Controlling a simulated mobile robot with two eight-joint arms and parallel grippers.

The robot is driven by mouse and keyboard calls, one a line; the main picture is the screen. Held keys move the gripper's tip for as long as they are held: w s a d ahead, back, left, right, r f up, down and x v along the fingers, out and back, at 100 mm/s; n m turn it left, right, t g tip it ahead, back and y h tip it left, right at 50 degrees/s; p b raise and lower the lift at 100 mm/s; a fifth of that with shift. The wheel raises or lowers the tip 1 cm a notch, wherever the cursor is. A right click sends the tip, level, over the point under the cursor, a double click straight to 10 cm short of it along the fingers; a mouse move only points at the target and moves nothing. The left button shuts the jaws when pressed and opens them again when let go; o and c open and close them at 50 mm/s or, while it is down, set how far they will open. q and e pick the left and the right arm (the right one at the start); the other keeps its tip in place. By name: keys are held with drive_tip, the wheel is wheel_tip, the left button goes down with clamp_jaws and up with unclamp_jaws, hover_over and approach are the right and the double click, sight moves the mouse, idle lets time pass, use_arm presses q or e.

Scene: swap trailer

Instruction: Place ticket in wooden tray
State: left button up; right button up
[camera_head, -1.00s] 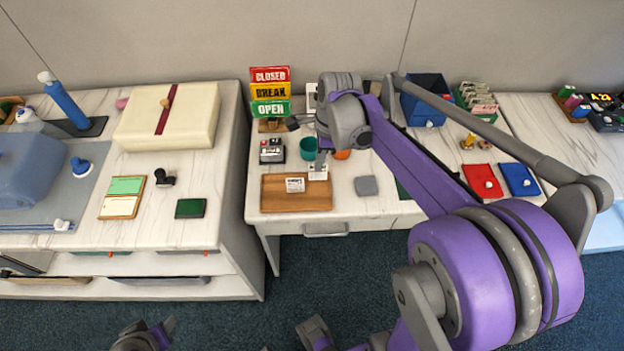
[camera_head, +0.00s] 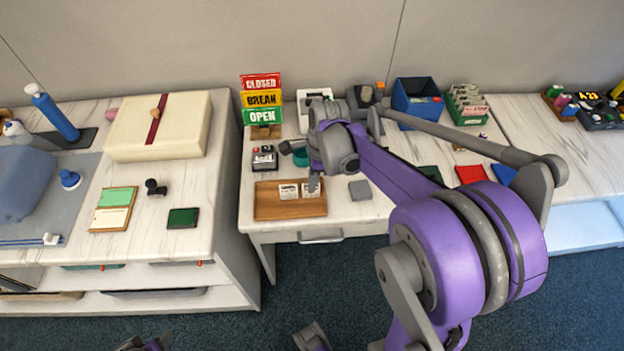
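The brown wooden tray (camera_head: 270,209) lies on the front of the middle white table. One white ticket (camera_head: 288,192) lies flat inside it, near the middle. A second white ticket (camera_head: 309,191) is just to its right, at or very near the tray floor; I cannot tell whether it touches. My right gripper (camera_head: 314,184) is over the right part of the tray, its narrow fingertips at this second ticket and seemingly shut on it. The fingers are small and partly hide the ticket. Only a cut-off bit of my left arm's end shows at the bottom edge.
A grey square block (camera_head: 360,190) lies right of the tray. A stamp box (camera_head: 264,158) and a teal cup (camera_head: 300,157) stand behind it. The sign stand (camera_head: 262,100), blue bin (camera_head: 416,98) and ticket rack (camera_head: 467,103) are at the back. A red pouch (camera_head: 471,174) lies right.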

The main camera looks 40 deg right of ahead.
drive_tip(key=shift+r, duration=0.1)
drive_tip(key=shift+r, duration=0.3)
wheel_tip(320, 180, up, 11)
drive_tip(key=d+p, duration=0.1)
drive_tip(key=s+a+f+n+t, duration=0.2)
drive_tip(key=s+a+f+n, duration=0.2)
drive_tip(key=n, duration=0.8)
drive_tip(key=s+a+f+n+t+h, duration=0.1)
drive_tip(key=s+a+f+n, duration=0.3)
drive_tip(key=s+a+n, duration=0.5)
drive_tip(key=n+t, duration=0.1)
drive_tip(key=n, duration=0.2)
drive_tip(key=shift+s+a+f+h, duration=0.15)
drive_tip(key=shift+s+f+h, duration=0.15)
drive_tip(key=shift+s, duration=0.05)
